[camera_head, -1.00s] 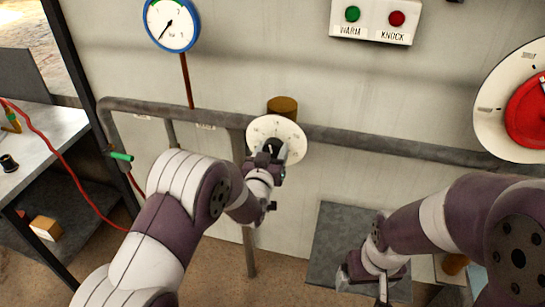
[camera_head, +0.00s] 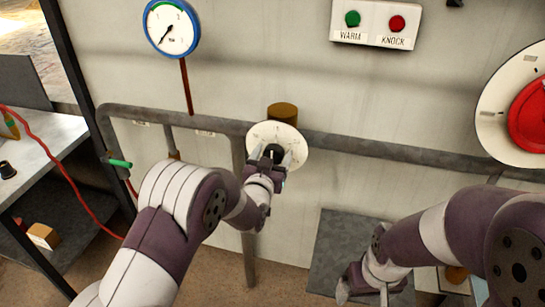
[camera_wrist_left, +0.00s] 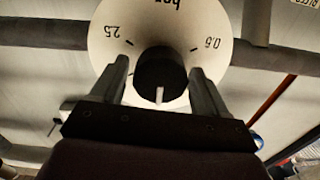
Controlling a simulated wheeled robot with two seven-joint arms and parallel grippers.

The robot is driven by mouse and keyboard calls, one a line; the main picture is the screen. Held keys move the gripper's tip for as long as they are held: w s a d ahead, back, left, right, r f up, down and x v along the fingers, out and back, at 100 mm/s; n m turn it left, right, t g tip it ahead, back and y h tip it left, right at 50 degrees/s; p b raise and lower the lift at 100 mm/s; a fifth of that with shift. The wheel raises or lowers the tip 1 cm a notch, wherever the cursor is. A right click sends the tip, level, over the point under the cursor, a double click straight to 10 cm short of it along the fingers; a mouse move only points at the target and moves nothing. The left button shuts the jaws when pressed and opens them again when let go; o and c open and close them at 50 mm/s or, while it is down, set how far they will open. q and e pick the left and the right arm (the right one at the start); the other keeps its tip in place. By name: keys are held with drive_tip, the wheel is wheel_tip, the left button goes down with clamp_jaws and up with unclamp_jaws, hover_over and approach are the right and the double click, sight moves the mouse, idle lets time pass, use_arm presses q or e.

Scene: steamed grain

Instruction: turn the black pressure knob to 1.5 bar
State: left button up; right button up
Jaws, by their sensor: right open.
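The black pressure knob (camera_head: 273,149) sits at the middle of a round white dial (camera_head: 291,133) on the wall. In the left wrist view the knob (camera_wrist_left: 160,70) carries a white line pointing down in the picture. The dial (camera_wrist_left: 110,25) appears upside down there, with 2.5 at left and 0.5 at right; the 1.5 mark is not readable. My left gripper (camera_head: 272,158) is open, its fingers (camera_wrist_left: 159,72) on either side of the knob with gaps showing. My right gripper (camera_head: 363,293) is open and empty, low at the right.
A blue-rimmed gauge (camera_head: 171,27) hangs upper left, needle toward lower left. A grey pipe rail (camera_head: 390,150) runs across the wall. A WARM/KNOCK button box (camera_head: 375,35) is above, and a red wheel (camera_head: 528,115) at far right. A workbench (camera_head: 45,145) stands left.

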use_arm(q)
drive_tip(key=shift+s+f, duration=0.1)
drive_tip(key=shift+s, duration=0.05)
drive_tip(key=b+v, duration=0.2)
drive_tip(key=v, duration=1)
drive_tip(key=shift+s, duration=0.25)
drive_tip(key=shift+a, duration=0.1)
